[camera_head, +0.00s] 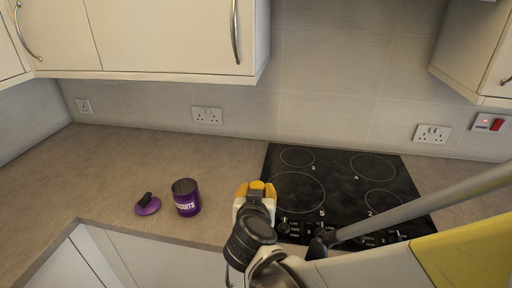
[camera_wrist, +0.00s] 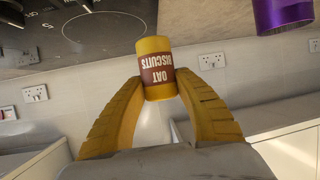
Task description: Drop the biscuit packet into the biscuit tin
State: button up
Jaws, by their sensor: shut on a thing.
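The biscuit packet (camera_wrist: 156,70) is a small yellow cylinder with a brown "OAT BISCUITS" label. My gripper (camera_head: 256,187) is shut on it, with one orange finger on each side in the wrist view. In the head view the packet is hard to tell apart from the fingers. The biscuit tin (camera_head: 187,200) is purple, upright and open at the top, on the worktop to the left of my gripper. Its rim end also shows in the wrist view (camera_wrist: 282,14), at the top right, apart from the packet.
A purple lid (camera_head: 147,206) with a dark knob lies left of the tin. A black hob (camera_head: 340,185) lies right of my gripper. Cabinets (camera_head: 170,35) hang above the worktop (camera_head: 110,165). The worktop between tin and hob is clear.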

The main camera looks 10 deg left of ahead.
aim_at(187, 210)
jog(key=u, duration=1.3)
